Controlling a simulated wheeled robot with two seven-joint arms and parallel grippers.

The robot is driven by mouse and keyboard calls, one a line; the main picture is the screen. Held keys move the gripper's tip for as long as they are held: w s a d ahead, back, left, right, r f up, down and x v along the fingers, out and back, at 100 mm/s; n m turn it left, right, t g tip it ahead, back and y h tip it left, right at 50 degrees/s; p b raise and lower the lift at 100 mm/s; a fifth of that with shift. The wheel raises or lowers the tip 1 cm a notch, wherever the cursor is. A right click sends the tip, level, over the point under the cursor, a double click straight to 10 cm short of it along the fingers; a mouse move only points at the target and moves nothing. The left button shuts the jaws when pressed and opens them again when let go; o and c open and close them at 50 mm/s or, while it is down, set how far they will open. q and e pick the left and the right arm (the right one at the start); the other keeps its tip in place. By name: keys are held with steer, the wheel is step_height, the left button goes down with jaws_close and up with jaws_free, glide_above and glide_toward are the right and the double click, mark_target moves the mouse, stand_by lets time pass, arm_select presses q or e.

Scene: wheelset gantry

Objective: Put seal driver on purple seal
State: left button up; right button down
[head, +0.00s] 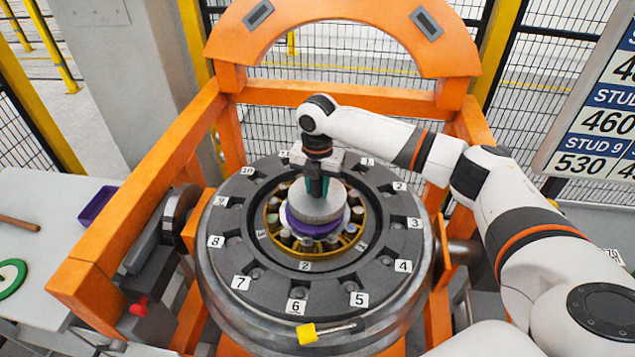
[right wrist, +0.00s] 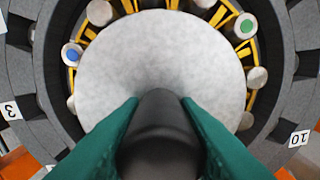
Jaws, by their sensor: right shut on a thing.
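The seal driver (head: 322,208) is a pale grey disc with a dark handle. My right gripper (head: 317,187) is shut on the handle from above, its green fingers on both sides of it. The right wrist view shows the driver's disc (right wrist: 160,55) filling the middle, below the fingers. The purple seal (head: 312,229) shows as a purple rim under the disc, at the hub of the wheelset. The disc covers most of the seal, and I cannot tell whether the two touch. My left gripper is not in view.
A dark ring (head: 225,261) with numbered white labels surrounds the yellow roller cage (head: 283,247). An orange gantry frame (head: 130,215) stands around it. A yellow-handled tool (head: 307,334) lies at the ring's front. A side table (head: 50,220) with a purple tray (head: 97,204) is at left.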

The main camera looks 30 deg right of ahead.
steer(key=shift+f, duration=0.3)
steer(key=c, duration=1.1)
jaws_free()
step_height(320, 180, up, 12)
steer(key=b, duration=0.3)
steer(key=shift+r+b, duration=0.25)
steer(key=shift+b, duration=0.15)
steer(key=shift+r, duration=0.4)
